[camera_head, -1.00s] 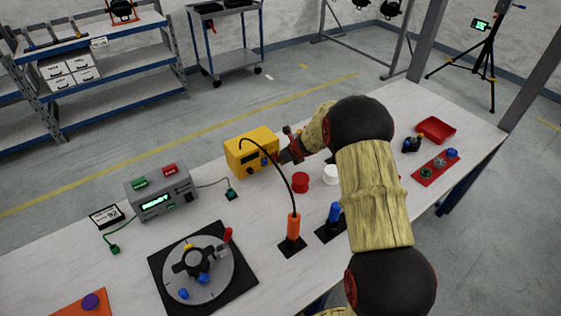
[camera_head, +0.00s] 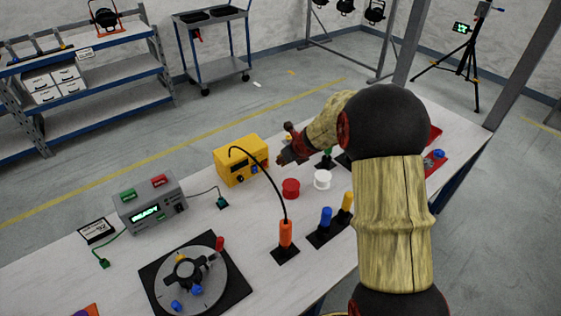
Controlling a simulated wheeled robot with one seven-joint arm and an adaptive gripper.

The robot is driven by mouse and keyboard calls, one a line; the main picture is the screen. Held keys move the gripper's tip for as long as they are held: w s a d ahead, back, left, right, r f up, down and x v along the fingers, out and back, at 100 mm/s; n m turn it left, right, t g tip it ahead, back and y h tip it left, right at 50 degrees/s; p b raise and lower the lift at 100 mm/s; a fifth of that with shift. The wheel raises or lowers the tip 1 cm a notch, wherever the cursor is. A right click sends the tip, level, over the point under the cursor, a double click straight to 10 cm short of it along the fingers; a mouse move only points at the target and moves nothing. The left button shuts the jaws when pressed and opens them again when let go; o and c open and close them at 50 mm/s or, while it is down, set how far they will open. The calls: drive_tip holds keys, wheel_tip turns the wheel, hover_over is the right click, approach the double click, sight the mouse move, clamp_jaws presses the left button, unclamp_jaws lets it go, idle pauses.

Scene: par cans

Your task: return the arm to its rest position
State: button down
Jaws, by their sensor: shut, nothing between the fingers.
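My arm reaches up from the lower right over the workbench (camera_head: 100,285) and bends toward the left at its top. My gripper (camera_head: 282,160) is at the arm's far end, shut and empty, above the bench just right of the yellow box (camera_head: 228,165). The fingertips are small and dark here.
A grey box with a lit display (camera_head: 150,206) and a round turntable fixture (camera_head: 190,285) stand on the left.

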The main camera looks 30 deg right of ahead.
drive_tip(key=s+a+r+n+y, duration=0.1)
drive_tip(key=s+a+r+n, duration=1.4)
drive_tip(key=r+n, duration=0.2)
drive_tip(key=s+a+r+n+g+h, duration=0.1)
drive_tip(key=s+r+n+h, duration=0.1)
drive_tip(key=s+n, duration=1.4)
drive_tip(key=s+r, duration=0.1)
drive_tip(key=s, duration=0.6)
drive_tip(key=shift+n+g, duration=0.3)
drive_tip(key=shift+n, duration=0.1)
drive_tip(key=shift+r, duration=0.1)
